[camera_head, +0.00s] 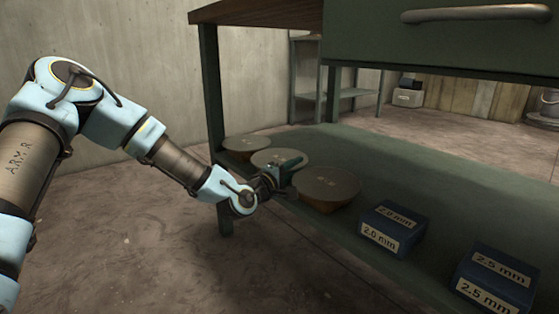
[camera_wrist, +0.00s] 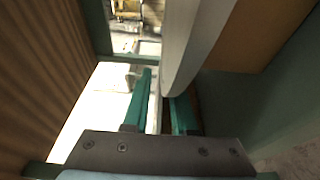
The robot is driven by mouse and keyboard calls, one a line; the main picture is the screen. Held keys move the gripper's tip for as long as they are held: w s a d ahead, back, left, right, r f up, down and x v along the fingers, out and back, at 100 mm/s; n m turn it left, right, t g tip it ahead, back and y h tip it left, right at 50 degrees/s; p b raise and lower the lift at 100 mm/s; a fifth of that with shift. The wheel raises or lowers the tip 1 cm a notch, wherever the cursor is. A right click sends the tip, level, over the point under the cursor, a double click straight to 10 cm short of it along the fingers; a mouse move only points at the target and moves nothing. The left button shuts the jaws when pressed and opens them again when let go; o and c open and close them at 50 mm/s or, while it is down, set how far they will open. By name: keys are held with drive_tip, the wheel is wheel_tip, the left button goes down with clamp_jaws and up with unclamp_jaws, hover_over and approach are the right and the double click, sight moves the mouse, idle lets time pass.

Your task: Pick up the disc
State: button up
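Three round, flat grey discs lie in a row on the green lower shelf, each on a brown base: a back disc (camera_head: 247,143), a paler middle disc (camera_head: 272,157) and a larger front disc (camera_head: 327,184). My gripper (camera_head: 287,170) is at the right edge of the middle disc, beside the front one, and covers part of the middle disc. In the wrist view, my gripper's green fingers (camera_wrist: 160,105) stand apart. A pale disc edge (camera_wrist: 195,45) reaches between them, with a bright gap beside the left finger. I cannot tell whether the right finger touches the disc.
A blue box labelled 2.0 mm (camera_head: 392,229) and another labelled 2.5 mm (camera_head: 495,277) stand on the shelf (camera_head: 440,185) to the right. A table leg (camera_head: 212,100) rises behind my arm. A green drawer (camera_head: 440,35) hangs above. The floor at the front left is clear.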

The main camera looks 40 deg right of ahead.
clamp_jaws()
idle(1.1)
